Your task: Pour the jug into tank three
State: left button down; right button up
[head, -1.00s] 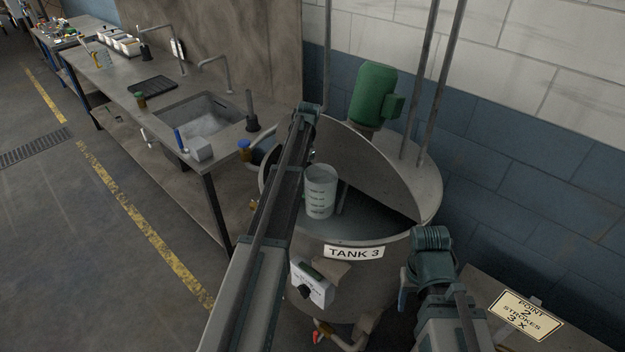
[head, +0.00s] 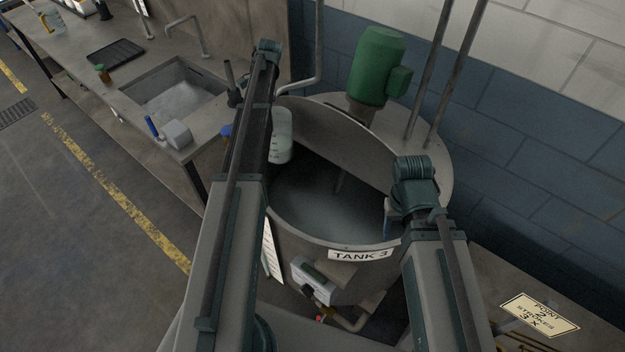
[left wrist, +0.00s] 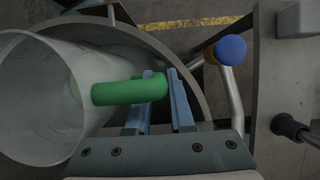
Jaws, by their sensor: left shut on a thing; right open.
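The pale, translucent jug (head: 281,138) is above the left inner side of tank three (head: 300,233), partly hidden by my left arm. In the left wrist view the jug (left wrist: 35,100) fills the left side, and its green handle (left wrist: 125,92) lies between the blue fingers of my left gripper (left wrist: 160,112), which is shut on it. The jug looks tilted; I cannot tell whether anything is in it. Tank three is open in front, with a grey interior and a "TANK 3" label. My right gripper (head: 388,218) is open at the tank's right rim, its fingers mostly hidden.
A green motor (head: 370,68) stands on the tank's back cover, beside vertical pipes (head: 452,75). A bench with a sink (head: 175,92) is at left. A control box (head: 312,280) is on the tank front. A sign (head: 540,314) lies at lower right. Open floor lies left.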

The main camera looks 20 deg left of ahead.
pick_arm(q)
jog(key=shift+w+a+r, duration=0.1)
jog(key=shift+w+a, duration=0.1)
jog(key=shift+r, duration=0.1)
